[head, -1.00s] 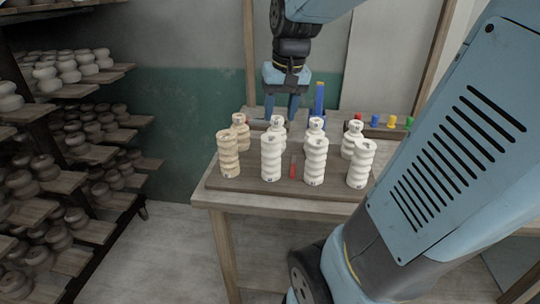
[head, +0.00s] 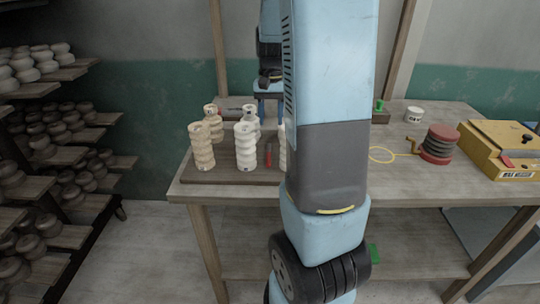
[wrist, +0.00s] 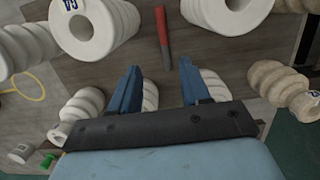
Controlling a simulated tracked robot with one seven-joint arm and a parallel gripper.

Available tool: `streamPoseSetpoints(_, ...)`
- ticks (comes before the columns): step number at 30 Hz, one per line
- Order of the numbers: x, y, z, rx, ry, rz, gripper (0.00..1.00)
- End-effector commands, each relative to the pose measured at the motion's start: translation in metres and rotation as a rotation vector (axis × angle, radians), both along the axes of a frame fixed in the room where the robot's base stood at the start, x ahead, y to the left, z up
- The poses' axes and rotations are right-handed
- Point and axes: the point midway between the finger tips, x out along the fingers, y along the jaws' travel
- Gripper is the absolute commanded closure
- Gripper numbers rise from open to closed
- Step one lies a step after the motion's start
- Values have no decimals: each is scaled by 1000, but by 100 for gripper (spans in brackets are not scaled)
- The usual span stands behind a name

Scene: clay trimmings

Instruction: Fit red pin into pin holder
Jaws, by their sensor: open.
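The red pin (head: 268,157) is on the wooden board between white ridged clay pieces. In the wrist view the pin (wrist: 163,30) is a narrow red bar just ahead of the gap between my fingertips, its length running toward my gripper. My gripper (wrist: 160,68) is open and empty, with its two blue fingers apart on either side of the pin's line. In the head view clay pieces and my arm hide its fingertips. The pin holder is mostly hidden behind my arm in the head view; one green peg (head: 379,105) shows at its right end.
Several ridged clay pieces (head: 245,148) stand on the board (head: 225,176), close around the pin. A white cup (head: 413,114), a red-and-grey round stack (head: 438,146) with yellow cord and a yellow box (head: 500,150) are to the right. Shelves of clay forms (head: 60,145) stand at left.

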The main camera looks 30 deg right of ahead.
Motion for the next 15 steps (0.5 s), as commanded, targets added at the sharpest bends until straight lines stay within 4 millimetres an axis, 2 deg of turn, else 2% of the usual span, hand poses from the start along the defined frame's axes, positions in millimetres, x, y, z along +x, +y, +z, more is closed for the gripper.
streamPoseSetpoints(6, -5, 4, -38, 2, 2, 1, 53)
streamPoseSetpoints(15, -7, 6, -59, 0, 0, 1, 53)
